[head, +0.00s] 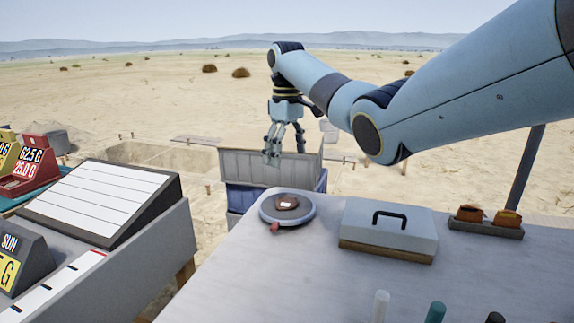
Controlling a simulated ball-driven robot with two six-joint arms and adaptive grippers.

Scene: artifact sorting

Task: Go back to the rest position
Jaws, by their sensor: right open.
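My right arm comes in from the upper right. Its gripper (285,158) hangs pointing down with its fingers apart, open and empty. It shows in front of the grey-walled bin (300,170) behind the table, above and beyond the round grey device on the table. On that round device (268,215) lies a small brown piece with a white label (288,203). My left gripper is not in view.
The grey table (300,285) bears a lidded box with a black handle (390,222), a holder with brown pieces (487,219) and several upright coloured handles at the front edge. At left stand a sloped white-striped board (98,197) and number signs (33,168). Open sand lies beyond.

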